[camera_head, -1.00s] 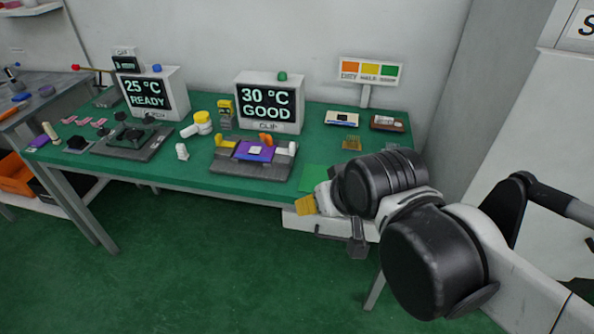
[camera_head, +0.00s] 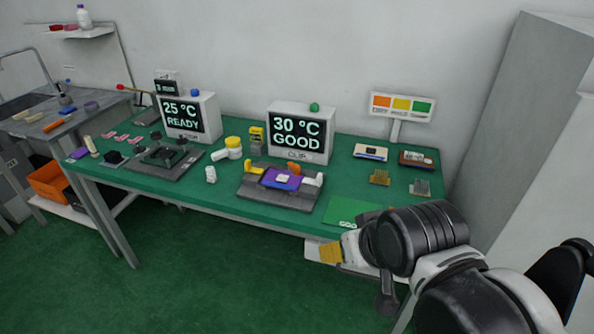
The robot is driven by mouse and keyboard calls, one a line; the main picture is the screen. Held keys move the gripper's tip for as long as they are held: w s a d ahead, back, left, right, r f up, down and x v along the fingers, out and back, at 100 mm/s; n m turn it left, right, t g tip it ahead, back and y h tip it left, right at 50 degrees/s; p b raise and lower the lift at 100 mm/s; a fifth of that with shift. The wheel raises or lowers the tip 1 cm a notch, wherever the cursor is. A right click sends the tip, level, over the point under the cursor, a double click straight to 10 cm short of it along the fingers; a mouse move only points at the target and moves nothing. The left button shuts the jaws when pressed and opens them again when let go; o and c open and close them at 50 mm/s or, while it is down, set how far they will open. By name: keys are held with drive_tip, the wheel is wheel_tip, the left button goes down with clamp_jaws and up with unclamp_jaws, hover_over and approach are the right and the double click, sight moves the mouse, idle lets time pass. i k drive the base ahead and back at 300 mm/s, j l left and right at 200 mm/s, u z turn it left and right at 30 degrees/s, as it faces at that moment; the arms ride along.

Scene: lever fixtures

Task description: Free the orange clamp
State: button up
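The orange clamp (camera_head: 294,168) is a small lever at the back edge of a dark grey fixture (camera_head: 258,192) on the green table. A purple board (camera_head: 279,180) with a white chip lies in the fixture. A yellow lever (camera_head: 254,167) is at its left and a white one (camera_head: 313,180) at its right.
Behind the fixture stands a box reading "30 °C GOOD" (camera_head: 299,131). A "25 °C READY" box (camera_head: 188,117) and another dark fixture (camera_head: 163,158) are at left. A green mat (camera_head: 348,212) lies right of the fixture. A colour sign (camera_head: 402,107) stands at the back right.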

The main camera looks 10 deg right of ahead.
sight(296, 169)
drive_tip(key=i+l, duration=0.1)
drive_tip(key=i, duration=0.45)
drive_tip(key=i+l, duration=0.1)
drive_tip(key=i, duration=0.5)
drive_tip(key=j+u, duration=0.05)
